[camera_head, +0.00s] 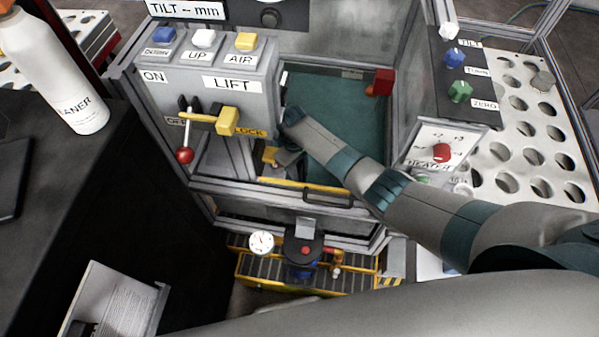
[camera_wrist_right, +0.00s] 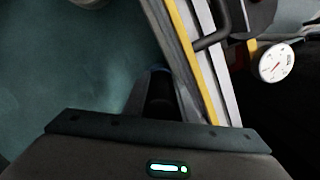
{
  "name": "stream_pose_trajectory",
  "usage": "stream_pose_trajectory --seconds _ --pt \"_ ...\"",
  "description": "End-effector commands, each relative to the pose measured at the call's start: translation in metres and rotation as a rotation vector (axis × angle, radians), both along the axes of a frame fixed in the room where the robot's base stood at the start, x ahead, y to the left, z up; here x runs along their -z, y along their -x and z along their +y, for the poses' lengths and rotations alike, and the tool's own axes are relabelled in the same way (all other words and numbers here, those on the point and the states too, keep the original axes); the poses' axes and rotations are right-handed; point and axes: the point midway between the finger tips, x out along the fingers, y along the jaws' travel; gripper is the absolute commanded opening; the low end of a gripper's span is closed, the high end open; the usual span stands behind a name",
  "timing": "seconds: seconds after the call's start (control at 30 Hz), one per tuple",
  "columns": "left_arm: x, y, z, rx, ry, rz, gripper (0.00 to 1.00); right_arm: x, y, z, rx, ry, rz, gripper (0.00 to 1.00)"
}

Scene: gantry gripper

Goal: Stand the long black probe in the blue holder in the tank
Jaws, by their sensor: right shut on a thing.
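The tank (camera_head: 335,100) is the framed bay with a dark green floor in the middle of the head view. In the right wrist view my right gripper (camera_wrist_right: 160,88) is shut on a dark thing that looks like the black probe (camera_wrist_right: 160,96). Only a short part of it shows between the fingers, so its length and tilt cannot be told. I cannot make out the blue holder in the tank. My left gripper is not in view.
A yellow-edged front rail (camera_head: 305,187) runs close beside my right gripper. A control box (camera_head: 205,90) with a red-knobbed lever (camera_head: 185,155) stands left of the tank. A red block (camera_head: 383,81) is at the back right.

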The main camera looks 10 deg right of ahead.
Motion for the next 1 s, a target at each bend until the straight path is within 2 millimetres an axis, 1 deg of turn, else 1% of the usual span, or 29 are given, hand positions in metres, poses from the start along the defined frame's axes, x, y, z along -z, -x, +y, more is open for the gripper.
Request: stream_pose_trajectory --seconds 0.03,0.3,0.33,0.4,1.0 --pt "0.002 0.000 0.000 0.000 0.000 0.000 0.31 0.005 0.002 0.000 0.000 0.000 0.002 0.05" --pt "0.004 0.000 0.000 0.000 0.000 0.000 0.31 0.012 0.004 -0.001 0.000 0.001 0.005 0.05" --pt "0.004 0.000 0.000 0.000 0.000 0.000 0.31 0.013 0.005 -0.001 0.000 0.002 0.006 0.29" --pt "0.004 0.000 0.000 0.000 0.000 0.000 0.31 0.014 0.006 -0.001 0.000 0.002 0.007 0.43" --pt "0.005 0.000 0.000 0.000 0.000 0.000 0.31 0.015 0.007 0.004 -0.002 -0.004 0.011 0.43"
